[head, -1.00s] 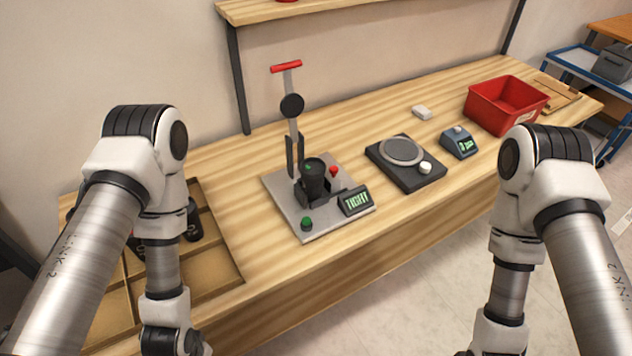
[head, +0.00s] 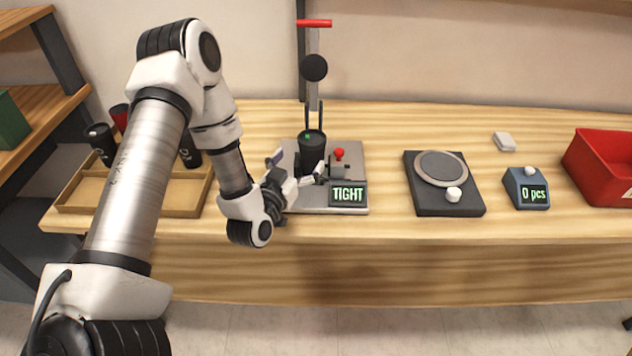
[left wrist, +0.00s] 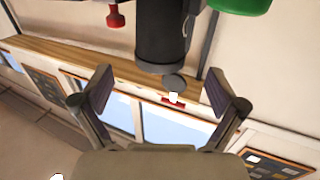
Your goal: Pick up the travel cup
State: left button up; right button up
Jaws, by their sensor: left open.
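A black travel cup (head: 312,153) stands upright in the grey press fixture (head: 350,207), below its lever. More dark cups stand at the tray on the left: one at the far left (head: 101,146) and one partly behind my arm (head: 190,157). My left gripper (head: 297,170) is open, low at the left front of the fixture cup, with its fingers pointing toward it. In the left wrist view the dark cup (left wrist: 163,38) is ahead of the two spread fingers (left wrist: 168,88), with nothing held between them. My right gripper is out of view.
The lever's red handle (head: 314,23) rises above the cup. A display (head: 348,194) reading TIGHT stands right of the gripper, below a red knob (head: 339,154). A scale (head: 445,195), counter (head: 526,190) and red bin (head: 605,170) stand farther right.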

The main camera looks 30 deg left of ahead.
aim_at(309, 144)
pick_arm(q)
jog(key=w, duration=0.1)
jog(key=w+r+p, duration=0.1)
jog(key=w, duration=0.1)
jog(key=w+r+p, duration=0.1)
jog(key=shift+w+a+r, duration=0.15)
jog(key=shift+w+r, duration=0.05)
jog(key=w, duration=0.2)
jog(key=w+a, duration=0.1)
jog(key=shift+f, duration=0.3)
jog(key=shift+s+d, duration=0.1)
jog(key=shift+c, duration=0.7)
jog(key=c, duration=0.7)
